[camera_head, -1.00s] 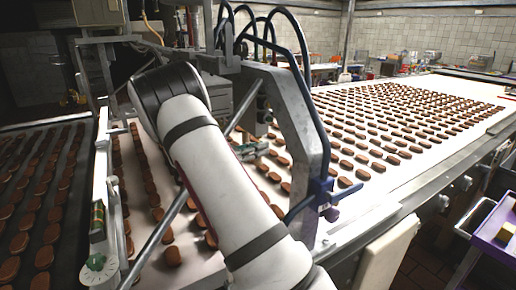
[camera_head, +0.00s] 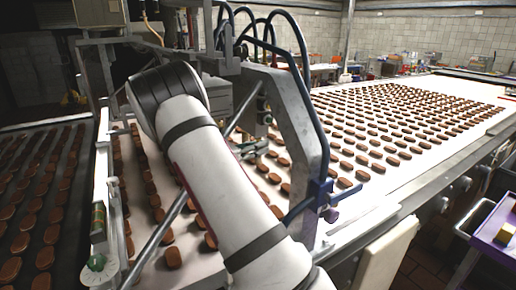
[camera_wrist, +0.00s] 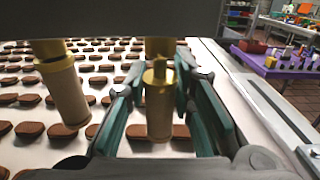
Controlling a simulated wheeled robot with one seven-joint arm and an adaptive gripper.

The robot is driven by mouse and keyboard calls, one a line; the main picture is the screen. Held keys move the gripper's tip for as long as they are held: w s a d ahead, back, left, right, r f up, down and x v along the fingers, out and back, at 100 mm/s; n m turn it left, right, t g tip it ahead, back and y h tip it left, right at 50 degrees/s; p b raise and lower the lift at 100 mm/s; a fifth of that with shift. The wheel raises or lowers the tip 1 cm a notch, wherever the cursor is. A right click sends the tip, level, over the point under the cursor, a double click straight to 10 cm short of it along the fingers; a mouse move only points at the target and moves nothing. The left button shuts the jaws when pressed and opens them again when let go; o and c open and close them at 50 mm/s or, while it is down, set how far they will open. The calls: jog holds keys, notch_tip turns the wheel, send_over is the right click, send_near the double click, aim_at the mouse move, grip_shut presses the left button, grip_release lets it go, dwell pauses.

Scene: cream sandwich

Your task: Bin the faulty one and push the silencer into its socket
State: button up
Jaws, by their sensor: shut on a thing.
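In the wrist view my gripper (camera_wrist: 160,112) has its teal fingers shut on a tan, brass-topped silencer (camera_wrist: 158,110), held upright. Its narrow stem points up at a brass socket (camera_wrist: 160,47) under the dark bar. The stem overlaps the socket in the picture, and I cannot tell whether it is inside. Another tan silencer (camera_wrist: 68,95) hangs to the left from a brass fitting (camera_wrist: 50,50) under the same bar. In the head view my arm mostly hides the gripper, with a little teal showing near the frame. I cannot identify a bin or tell which part is faulty.
Rows of chocolate-brown biscuits lie on the pale conveyor (camera_head: 405,180) below and around the gripper. A grey metal frame (camera_head: 300,115) with blue hoses stands close by my arm. A purple cart (camera_head: 495,235) with a yellow block (camera_head: 507,232) stands at the right.

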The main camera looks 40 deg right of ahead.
jog(key=shift+r+p, duration=0.3)
jog(key=shift+r, duration=0.65)
jog(key=o, duration=1)
jog(key=v, duration=1.2)
jog(key=shift+s, duration=0.1)
